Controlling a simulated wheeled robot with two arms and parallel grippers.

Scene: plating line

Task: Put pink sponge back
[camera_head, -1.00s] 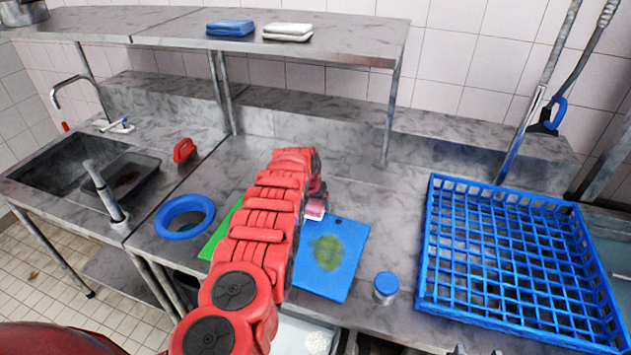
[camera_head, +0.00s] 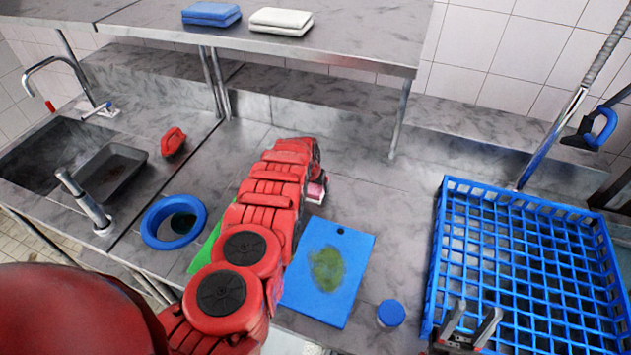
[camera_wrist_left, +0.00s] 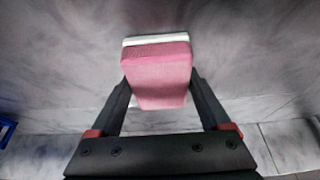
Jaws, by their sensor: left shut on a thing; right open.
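The pink sponge (camera_wrist_left: 158,75) has a white layer along one side. In the left wrist view it sits between the two black fingers of my left gripper (camera_wrist_left: 158,92), which is shut on it. In the head view only a bit of the pink sponge (camera_head: 316,190) shows past my red left arm, beyond the blue board; the arm hides most of the left gripper. I cannot tell whether the sponge touches the counter. My right gripper (camera_head: 468,325) is open and empty at the bottom right, over the near edge of the blue crate.
A blue cutting board (camera_head: 335,262) with a green stain lies on the counter, a green board (camera_head: 205,250) partly under my arm. Folded cloths (camera_head: 281,20) lie on the shelf.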

